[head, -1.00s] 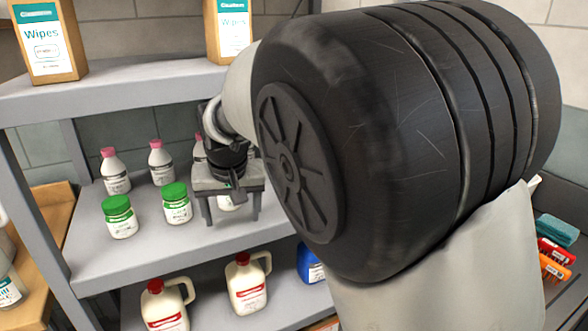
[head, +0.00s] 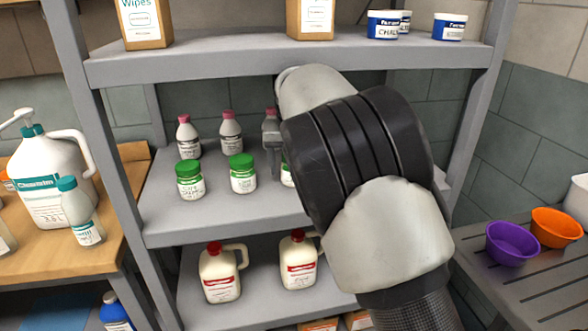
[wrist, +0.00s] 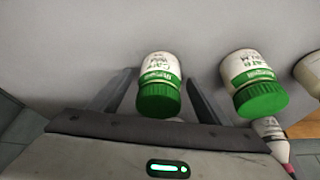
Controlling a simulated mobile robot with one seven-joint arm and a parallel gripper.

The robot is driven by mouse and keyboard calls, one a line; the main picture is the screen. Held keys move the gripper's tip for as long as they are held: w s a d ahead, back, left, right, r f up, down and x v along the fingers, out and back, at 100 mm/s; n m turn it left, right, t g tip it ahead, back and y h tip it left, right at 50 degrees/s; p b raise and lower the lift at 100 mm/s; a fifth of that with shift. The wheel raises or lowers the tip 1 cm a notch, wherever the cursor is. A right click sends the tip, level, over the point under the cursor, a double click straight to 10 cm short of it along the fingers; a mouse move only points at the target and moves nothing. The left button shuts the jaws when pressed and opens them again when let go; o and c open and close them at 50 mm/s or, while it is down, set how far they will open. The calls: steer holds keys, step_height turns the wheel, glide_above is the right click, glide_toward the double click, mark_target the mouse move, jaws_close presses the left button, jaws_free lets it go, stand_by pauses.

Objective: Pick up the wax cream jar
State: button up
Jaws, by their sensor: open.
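Several white jars with green lids stand on the middle shelf; I cannot clearly read which is wax cream. In the head view one jar (head: 190,180) is at the left, one (head: 242,173) in the middle, and a third (head: 287,176) is mostly hidden behind my arm. In the wrist view my gripper (wrist: 159,76) is open, with one green-lidded jar (wrist: 159,98) between its fingers in the picture; contact does not show. Another jar (wrist: 254,85) is to the right, outside the fingers. In the head view my gripper is mostly hidden by the arm.
Pink-capped bottles (head: 231,131) stand behind the jars. The upper shelf (head: 230,60) is above my gripper and carries boxes and tubs. Red-labelled jugs (head: 219,274) stand on the lower shelf. A purple bowl (head: 512,243) and an orange bowl (head: 556,227) are at the right.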

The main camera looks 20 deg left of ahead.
steer(key=shift+w+a, duration=0.2)
steer(key=shift+w, duration=0.5)
steer(key=shift+w+a+f, duration=0.15)
steer(key=shift+w+f, duration=0.15)
steer(key=shift+f, duration=0.25)
steer(key=shift+c, duration=0.2)
steer(key=shift+r, duration=0.1)
steer(key=c, duration=1.2)
